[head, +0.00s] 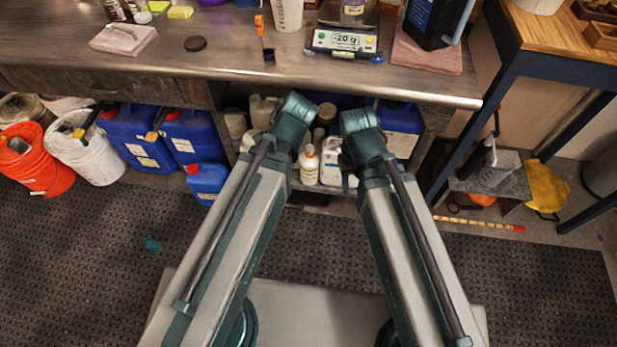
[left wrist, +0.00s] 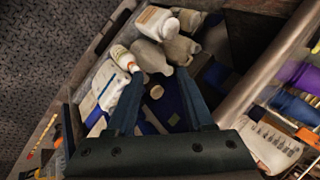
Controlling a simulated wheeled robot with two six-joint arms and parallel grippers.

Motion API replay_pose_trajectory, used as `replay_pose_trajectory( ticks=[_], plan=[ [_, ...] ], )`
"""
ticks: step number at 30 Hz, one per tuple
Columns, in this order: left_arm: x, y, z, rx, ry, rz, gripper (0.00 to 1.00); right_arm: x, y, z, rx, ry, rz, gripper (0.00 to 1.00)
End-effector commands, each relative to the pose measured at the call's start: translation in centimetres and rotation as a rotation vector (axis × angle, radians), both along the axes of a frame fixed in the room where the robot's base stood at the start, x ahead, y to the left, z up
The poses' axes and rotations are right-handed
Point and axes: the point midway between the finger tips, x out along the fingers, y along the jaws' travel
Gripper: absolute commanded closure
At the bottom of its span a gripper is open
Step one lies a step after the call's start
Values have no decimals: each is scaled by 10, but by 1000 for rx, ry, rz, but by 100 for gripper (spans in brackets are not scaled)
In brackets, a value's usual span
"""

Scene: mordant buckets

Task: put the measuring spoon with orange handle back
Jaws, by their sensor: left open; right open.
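A measuring spoon with an orange handle (head: 260,25) and a dark end lies on the metal bench (head: 225,55), left of the digital scale, in the head view. My left gripper (left wrist: 160,75) is open and empty in the left wrist view, its two fingers apart over the shelf area below the bench. In the head view my left gripper is hidden by its arm. Only a small teal part of my right gripper (head: 348,182) shows beside its arm, below the bench's front edge. Both grippers are well away from the spoon.
The scale (head: 343,40) reads -20 and holds a jar. A pale cup (head: 288,15) stands beside the spoon. Blue canisters (head: 128,138) and bottles fill the space under the bench. Bare metal lies in front of the spoon.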

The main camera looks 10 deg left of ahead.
Motion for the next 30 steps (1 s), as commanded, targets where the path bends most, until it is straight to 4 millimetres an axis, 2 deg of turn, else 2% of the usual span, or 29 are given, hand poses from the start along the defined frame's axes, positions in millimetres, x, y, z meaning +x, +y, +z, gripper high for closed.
replay_pose_trajectory(
  ticks=[1, 3, 6, 10, 14, 23, 26, 30],
  plan=[
    [-25, -23, -13, -89, 80, 76, 47, 0, 0, 0, 0, 0, 0, 50],
    [-57, -48, -26, -186, 190, 178, 47, 0, 0, 0, 0, 0, 0, 50],
    [-93, -75, -34, -267, 316, 285, 47, 0, 0, 0, 0, 0, 0, 50],
    [-120, -92, -37, -307, 409, 359, 47, 0, 0, 0, 0, 0, 0, 50],
    [-127, -96, -37, -315, 435, 381, 47, 0, 0, 0, 0, 0, 0, 50],
    [-126, -96, -32, -316, 433, 378, 47, 0, 0, 5, 0, 0, 0, 50],
    [-126, -96, -19, -315, 432, 378, 47, 0, 0, 18, 0, 0, 0, 50],
    [-126, -95, 12, -315, 432, 378, 47, 0, 0, 49, 0, 0, 0, 50]
  ],
)
